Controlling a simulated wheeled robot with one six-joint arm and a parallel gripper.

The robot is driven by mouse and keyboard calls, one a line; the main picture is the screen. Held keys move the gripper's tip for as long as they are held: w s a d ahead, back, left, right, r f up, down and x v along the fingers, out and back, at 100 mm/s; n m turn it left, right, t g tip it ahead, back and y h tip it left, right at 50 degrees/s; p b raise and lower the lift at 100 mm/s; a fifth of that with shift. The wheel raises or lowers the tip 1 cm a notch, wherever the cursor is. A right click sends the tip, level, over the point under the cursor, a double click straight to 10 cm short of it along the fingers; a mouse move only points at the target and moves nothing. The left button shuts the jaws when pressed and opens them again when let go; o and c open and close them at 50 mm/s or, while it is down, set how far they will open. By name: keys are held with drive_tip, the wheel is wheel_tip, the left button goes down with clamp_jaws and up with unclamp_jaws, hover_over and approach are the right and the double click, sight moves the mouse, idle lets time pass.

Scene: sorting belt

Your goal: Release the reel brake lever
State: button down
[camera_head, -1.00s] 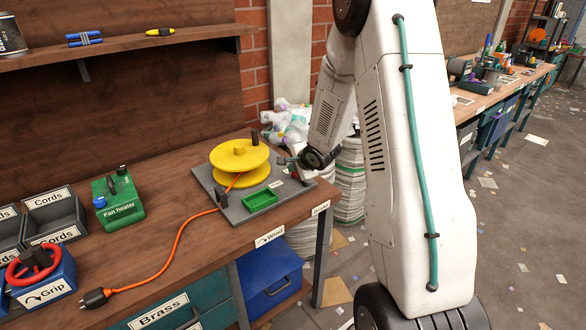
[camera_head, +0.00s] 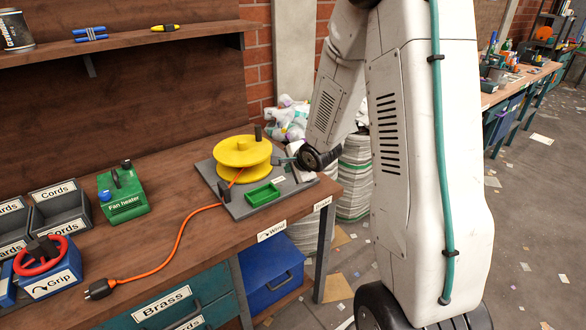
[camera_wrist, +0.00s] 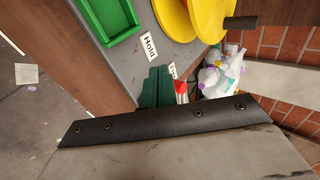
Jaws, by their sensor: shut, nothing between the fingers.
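The yellow reel (camera_head: 240,152) stands on a grey base plate (camera_head: 232,206) at the bench's right end, with orange cord leading off it. My gripper (camera_head: 283,160) is just right of the reel, low over the plate. In the wrist view its dark green fingers (camera_wrist: 156,86) are together and empty. They point at the plate near a "Hold" label (camera_wrist: 149,46) and cover part of a second label (camera_wrist: 172,69). A small red piece (camera_wrist: 181,88) shows beside the fingers; I cannot tell if it belongs to the brake lever. The lever is not clearly visible in either view.
A green tray (camera_head: 262,194) sits on the plate's front. A dark crank handle (camera_head: 258,132) rises from the reel. A green fan heater (camera_head: 122,190), cord bins (camera_head: 62,209) and a Grip box (camera_head: 50,275) stand left. Filled bags (camera_head: 290,118) are behind the bench end.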

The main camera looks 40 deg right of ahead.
drive_tip(key=s+r, duration=0.1)
drive_tip(key=a+r, duration=0.1)
drive_tip(key=s+a+r, duration=0.1)
drive_tip(key=shift+s+a+r, duration=0.25)
drive_tip(key=shift+s+r, duration=0.05)
drive_tip(key=shift+s, duration=0.05)
idle(0.3)
